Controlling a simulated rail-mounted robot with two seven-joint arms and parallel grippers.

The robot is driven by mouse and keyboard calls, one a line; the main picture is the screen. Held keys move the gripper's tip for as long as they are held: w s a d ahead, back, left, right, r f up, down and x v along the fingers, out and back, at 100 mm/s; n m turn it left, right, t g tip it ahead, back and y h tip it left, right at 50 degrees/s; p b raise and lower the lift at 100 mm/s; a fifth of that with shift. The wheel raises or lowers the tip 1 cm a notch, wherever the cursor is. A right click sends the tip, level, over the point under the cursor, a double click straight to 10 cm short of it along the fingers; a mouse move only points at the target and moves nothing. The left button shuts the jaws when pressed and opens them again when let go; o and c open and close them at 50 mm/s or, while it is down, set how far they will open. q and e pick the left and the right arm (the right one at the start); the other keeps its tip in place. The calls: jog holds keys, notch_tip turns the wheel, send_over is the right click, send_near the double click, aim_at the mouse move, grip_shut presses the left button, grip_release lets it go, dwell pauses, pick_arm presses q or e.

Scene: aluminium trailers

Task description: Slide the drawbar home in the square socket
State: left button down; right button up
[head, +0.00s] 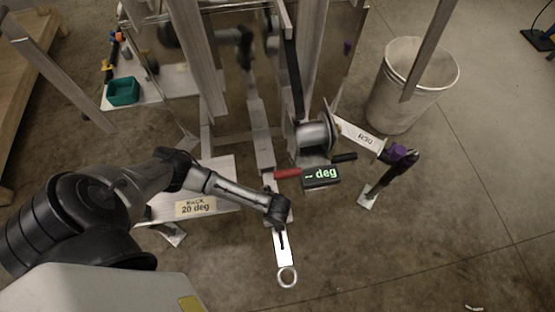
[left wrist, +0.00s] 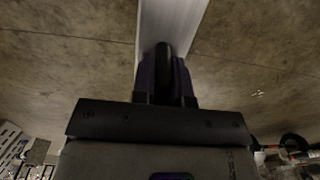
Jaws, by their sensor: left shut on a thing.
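The drawbar (head: 284,250) is a pale flat metal bar with a dark slot and a ring at its near end. My left gripper (head: 280,218) is shut on it, short of the ring end. In the left wrist view my left gripper (left wrist: 166,78) is shut around a dark rounded piece on the pale bar (left wrist: 172,22). The long aluminium beam (head: 262,145) lies in line beyond the gripper, toward the trailer. The square socket's mouth is hidden near the gripper and arm, so I cannot tell how far the bar is in.
A "20 deg" plate (head: 222,180) is left.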

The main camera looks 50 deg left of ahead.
pick_arm(q)
jog(key=shift+r+p, duration=0.1)
jog(key=shift+p, duration=0.25)
pick_arm(e)
jog(key=shift+d+r, duration=0.15)
jog(key=shift+r, duration=0.2)
pick_arm(q)
jog(key=shift+w+a, duration=0.25)
pick_arm(e)
jog(key=shift+a, duration=0.2)
pick_arm(q)
jog(key=shift+w+a, duration=0.15)
jog(key=shift+a, duration=0.2)
pick_arm(e)
jog(key=shift+r, duration=0.1)
pick_arm(q)
jog(key=shift+w+a, duration=0.15)
jog(key=shift+a, duration=0.15)
pick_arm(e)
jog(key=shift+s+d, duration=0.15)
jog(key=shift+d, duration=0.3)
pick_arm(q)
jog(key=shift+d+p, duration=0.1)
jog(key=shift+p, duration=0.2)
pick_arm(e)
jog(key=shift+a+r, duration=0.1)
jog(key=shift+r, duration=0.2)
jog(key=shift+a+r, duration=0.15)
jog(key=shift+a, duration=0.05)
